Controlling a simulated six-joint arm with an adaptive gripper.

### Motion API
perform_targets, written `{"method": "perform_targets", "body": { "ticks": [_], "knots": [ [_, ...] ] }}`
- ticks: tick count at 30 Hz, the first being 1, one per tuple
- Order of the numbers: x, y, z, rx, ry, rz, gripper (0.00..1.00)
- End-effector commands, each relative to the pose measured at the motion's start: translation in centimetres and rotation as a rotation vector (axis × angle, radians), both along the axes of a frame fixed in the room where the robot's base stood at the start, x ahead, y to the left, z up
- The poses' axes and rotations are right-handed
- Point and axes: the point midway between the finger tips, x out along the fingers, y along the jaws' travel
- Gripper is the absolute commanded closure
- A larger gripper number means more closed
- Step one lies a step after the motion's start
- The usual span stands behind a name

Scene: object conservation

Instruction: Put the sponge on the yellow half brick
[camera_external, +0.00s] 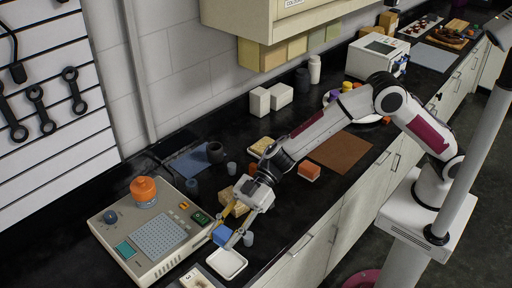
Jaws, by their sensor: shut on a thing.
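My gripper (230,228) reaches down at the front of the dark counter, between the beige device and the white tray. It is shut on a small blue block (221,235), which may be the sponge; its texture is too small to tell. A tan-yellow block (227,196) lies just behind the gripper, partly hidden by it. A pale yellow block (261,146) lies farther back beside my arm. I cannot tell which of these is the yellow half brick. An orange-red block (309,171) lies to the right of my arm.
The beige device (140,252) with an orange-topped jar (144,188) stands at left. A white tray (228,264) lies at the counter's front edge. Small blue-grey cups (248,239) and a dark mug (215,152) stand nearby. A brown mat (340,152) lies clear at right.

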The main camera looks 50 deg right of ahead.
Motion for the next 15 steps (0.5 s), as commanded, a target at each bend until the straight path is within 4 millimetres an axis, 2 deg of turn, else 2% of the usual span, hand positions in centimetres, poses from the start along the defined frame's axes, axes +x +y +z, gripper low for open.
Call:
{"method": "perform_targets", "body": {
  "ticks": [5,8,15],
  "knots": [
    [1.4,-0.7,0.1,0.000,0.000,-0.019,0.81],
    [2.8,-1.6,0.4,0.000,0.000,-0.042,0.81],
    [8.4,-5.4,1.5,0.001,-0.001,-0.118,0.81]
  ]
}}
